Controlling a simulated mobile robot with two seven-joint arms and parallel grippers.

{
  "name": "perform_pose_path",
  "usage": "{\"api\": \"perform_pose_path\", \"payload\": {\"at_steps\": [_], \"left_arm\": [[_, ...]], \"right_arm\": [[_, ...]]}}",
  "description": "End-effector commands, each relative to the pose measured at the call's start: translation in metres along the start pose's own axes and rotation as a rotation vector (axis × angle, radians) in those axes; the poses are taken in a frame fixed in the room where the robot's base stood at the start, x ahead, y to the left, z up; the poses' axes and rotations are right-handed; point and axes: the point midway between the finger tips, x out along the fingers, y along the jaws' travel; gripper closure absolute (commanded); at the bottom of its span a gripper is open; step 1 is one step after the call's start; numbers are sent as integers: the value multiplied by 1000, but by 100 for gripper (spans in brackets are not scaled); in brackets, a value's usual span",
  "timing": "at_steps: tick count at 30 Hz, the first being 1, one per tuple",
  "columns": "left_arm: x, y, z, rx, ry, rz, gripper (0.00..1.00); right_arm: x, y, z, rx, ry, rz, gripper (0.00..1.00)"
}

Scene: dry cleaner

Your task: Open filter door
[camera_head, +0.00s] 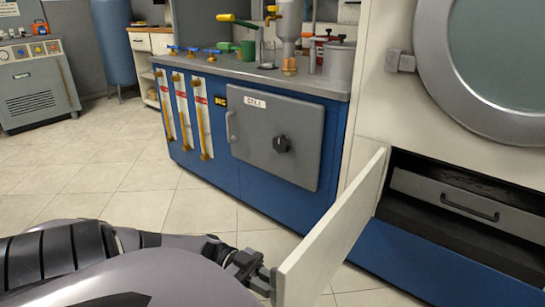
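The door (332,236) is a cream-white panel on the lower front of the white machine at the right. It stands swung out into the room, showing a dark compartment (440,235) behind it. Inside is a grey drawer front (462,200) with a dark handle. No label shows which door is the filter door. My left gripper (264,281) is at the door's free edge, low in the picture, on its outer side. Its fingertips seem to touch the door or a small fitting there; their gap is hidden. My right gripper is out of view.
A blue cabinet stands left of the machine, with a closed grey "STILL" door (272,137). Its grey top (235,68) carries valves and pots. A round glass door (490,55) is above the compartment. Tiled floor (140,180) is clear at left.

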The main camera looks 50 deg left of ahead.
Motion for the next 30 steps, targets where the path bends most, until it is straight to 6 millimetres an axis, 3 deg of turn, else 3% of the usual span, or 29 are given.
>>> {"api": "perform_pose_path", "payload": {"at_steps": [18, 19, 20, 30], "left_arm": [[0, -1, 1, -3, -3, -2, 100], [0, -1, 1, -3, -3, -2, 71], [0, -1, 1, -2, -3, -2, 64], [-3, -1, 0, -1, -2, -1, 64]], "right_arm": [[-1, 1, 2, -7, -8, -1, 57], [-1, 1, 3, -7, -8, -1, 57], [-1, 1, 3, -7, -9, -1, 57], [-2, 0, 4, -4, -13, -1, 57]]}}
